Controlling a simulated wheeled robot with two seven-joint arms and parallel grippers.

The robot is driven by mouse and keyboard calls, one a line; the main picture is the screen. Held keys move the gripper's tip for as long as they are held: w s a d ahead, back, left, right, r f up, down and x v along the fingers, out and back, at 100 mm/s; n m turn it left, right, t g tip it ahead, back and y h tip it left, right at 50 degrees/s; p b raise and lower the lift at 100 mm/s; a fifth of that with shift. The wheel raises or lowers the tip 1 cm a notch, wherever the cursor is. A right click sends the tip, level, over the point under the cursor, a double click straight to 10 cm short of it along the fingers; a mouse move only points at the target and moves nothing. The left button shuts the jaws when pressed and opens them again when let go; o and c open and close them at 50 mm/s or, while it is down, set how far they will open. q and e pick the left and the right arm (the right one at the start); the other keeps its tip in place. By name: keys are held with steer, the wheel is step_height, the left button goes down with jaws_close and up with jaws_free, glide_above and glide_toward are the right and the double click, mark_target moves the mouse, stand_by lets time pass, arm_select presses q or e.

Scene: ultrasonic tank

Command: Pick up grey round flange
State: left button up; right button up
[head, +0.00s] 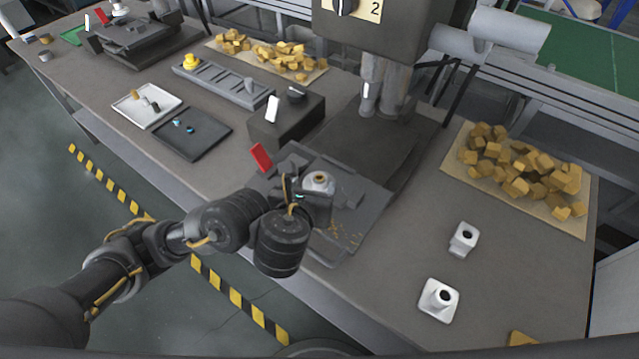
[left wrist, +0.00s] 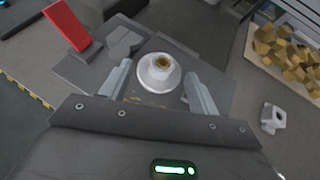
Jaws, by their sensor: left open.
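The grey round flange (head: 319,181) sits on the dark machine plate below the spindle, with a brass-coloured centre in its raised hub. In the left wrist view the flange (left wrist: 159,76) shows between the two finger tips. My left gripper (head: 301,192) is open and reaches over the plate at the flange. Its fingers (left wrist: 158,82) stand on either side of the flange, with gaps visible; I cannot tell how far above the plate they are. The gripper hides part of the plate in the head view. My right gripper is not in view.
A red-handled part (head: 260,157) stands beside the plate at left. The spindle (head: 384,90) hangs behind it. Two pale square-based fittings (head: 439,300) lie on the right of the bench, near a board of brass blocks (head: 520,170). A dark tray (head: 192,133) lies left.

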mark_target(319, 180)
arm_select(q)
steer(key=shift+w+d+f, duration=0.1)
steer(key=shift+w+f, duration=0.15)
steer(key=shift+f, duration=0.1)
steer(key=b+x, duration=0.1)
steer(key=x, duration=0.1)
steer(key=b+x, duration=0.1)
steer(key=shift+w+d+f, duration=0.15)
steer(key=shift+d+f, duration=0.15)
steer(key=shift+f, duration=0.1)
steer(key=shift+w+f, duration=0.1)
steer(key=shift+w, duration=0.2)
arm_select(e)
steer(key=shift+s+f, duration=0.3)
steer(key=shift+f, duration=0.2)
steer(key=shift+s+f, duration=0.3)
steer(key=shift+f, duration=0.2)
arm_select(q)
steer(key=c, duration=1.2)
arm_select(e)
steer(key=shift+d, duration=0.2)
